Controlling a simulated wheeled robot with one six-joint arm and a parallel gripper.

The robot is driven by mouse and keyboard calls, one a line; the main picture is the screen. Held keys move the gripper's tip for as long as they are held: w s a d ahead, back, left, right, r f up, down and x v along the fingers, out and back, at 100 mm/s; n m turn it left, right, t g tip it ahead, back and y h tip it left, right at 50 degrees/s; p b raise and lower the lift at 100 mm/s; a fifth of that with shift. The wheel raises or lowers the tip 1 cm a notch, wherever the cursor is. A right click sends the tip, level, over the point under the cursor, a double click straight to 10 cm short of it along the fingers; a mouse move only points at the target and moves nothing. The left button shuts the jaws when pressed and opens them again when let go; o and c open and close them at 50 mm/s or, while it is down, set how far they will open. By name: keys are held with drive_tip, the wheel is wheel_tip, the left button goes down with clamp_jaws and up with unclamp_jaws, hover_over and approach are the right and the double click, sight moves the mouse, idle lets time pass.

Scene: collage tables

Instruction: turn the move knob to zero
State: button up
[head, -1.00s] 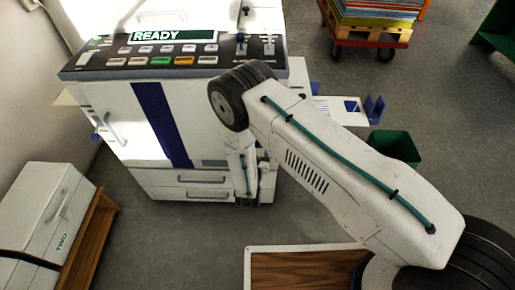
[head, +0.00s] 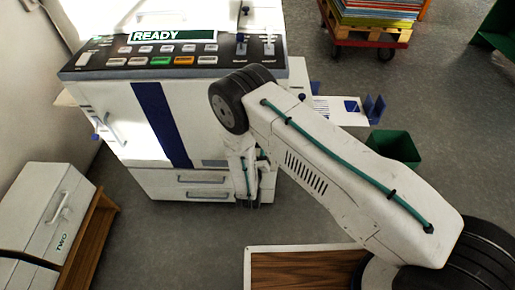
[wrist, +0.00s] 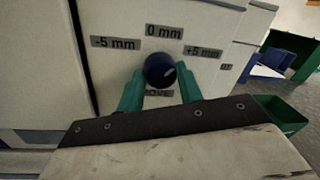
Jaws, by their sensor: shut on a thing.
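The move knob (wrist: 159,70) is a round dark blue knob on the printer's white side panel in the wrist view. Labels around it read -5 mm (wrist: 115,43) at left, 0 mm (wrist: 164,31) above and +5 mm (wrist: 203,51) at right. I cannot make out a pointer mark on the knob. In the head view my arm hides the knob, and my gripper (head: 248,195) shows small beside the printer's lower front.
The white printer (head: 150,120) has a control panel with a READY display (head: 172,36). A green bin (head: 395,147) stands to the right on the floor. A wood-topped surface (head: 300,270) is at the front. A white TWO box (head: 45,210) sits at left.

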drive_tip(key=shift+f+n+t+y, duration=0.1)
drive_tip(key=shift+n+t+y, duration=0.1)
drive_tip(key=shift+n, duration=1.9)
drive_tip(key=shift+f+n+t+y, duration=0.1)
drive_tip(key=shift+n+t+y, duration=0.1)
drive_tip(key=shift+n, duration=2.2)
drive_tip(key=o, duration=1)
drive_tip(key=shift+r, duration=0.1)
drive_tip(key=s, duration=0.5)
drive_tip(key=s+f, duration=0.1)
drive_tip(key=s, duration=0.1)
drive_tip(key=shift+s+a, duration=0.3)
drive_tip(key=shift+s, duration=0.1)
